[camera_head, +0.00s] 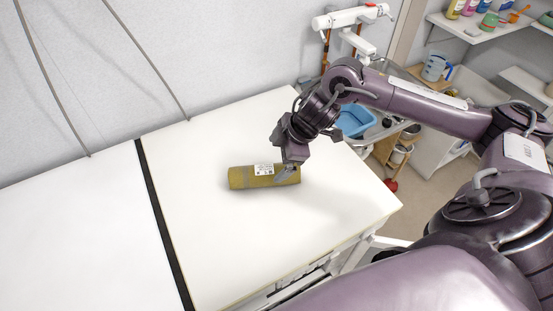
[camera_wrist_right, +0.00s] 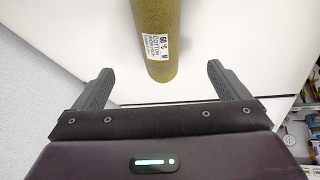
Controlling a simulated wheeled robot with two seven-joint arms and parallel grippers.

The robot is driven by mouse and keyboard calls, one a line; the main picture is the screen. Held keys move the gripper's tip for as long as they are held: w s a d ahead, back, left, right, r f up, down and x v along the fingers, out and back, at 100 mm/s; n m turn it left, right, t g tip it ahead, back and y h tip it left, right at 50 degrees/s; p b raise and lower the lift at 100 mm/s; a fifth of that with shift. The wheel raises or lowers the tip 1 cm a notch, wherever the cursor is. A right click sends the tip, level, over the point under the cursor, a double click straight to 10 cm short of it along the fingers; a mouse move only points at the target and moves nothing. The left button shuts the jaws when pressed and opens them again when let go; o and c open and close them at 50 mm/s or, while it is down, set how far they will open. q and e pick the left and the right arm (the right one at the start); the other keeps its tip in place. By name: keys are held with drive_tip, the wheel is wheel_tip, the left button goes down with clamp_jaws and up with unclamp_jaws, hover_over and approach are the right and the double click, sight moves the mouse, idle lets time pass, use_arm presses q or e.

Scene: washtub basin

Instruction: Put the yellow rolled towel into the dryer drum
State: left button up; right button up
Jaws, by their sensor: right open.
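The yellow rolled towel (camera_head: 243,178) lies on its side on the white top surface (camera_head: 200,240), with a white printed label around it. My right gripper (camera_head: 284,172) is at the towel's right end in the head view. In the right wrist view the towel (camera_wrist_right: 155,25) lies ahead of the open right gripper (camera_wrist_right: 157,85), its near end roughly centred between the two spread fingers. Whether a finger touches the towel cannot be told. My left gripper does not show. No dryer drum is in view.
A dark gap (camera_head: 160,215) splits the white tops. A grey wall (camera_head: 130,70) with cables stands behind. A white tap (camera_head: 350,17), a blue basin (camera_head: 356,122) and shelves with bottles (camera_head: 470,22) are to the right. The white top left of the towel is clear.

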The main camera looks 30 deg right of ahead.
sight(266, 170)
drive_tip(key=x, duration=0.3)
drive_tip(key=shift+s+f, duration=0.3)
drive_tip(key=shift+f, duration=0.1)
drive_tip(key=p+x, duration=0.1)
drive_tip(key=x, duration=0.6)
drive_tip(key=shift+w+f, duration=0.3)
drive_tip(key=shift+w, duration=0.05)
drive_tip(key=c, duration=1.2)
drive_tip(key=shift+r, duration=0.1)
drive_tip(key=shift+c, duration=0.2)
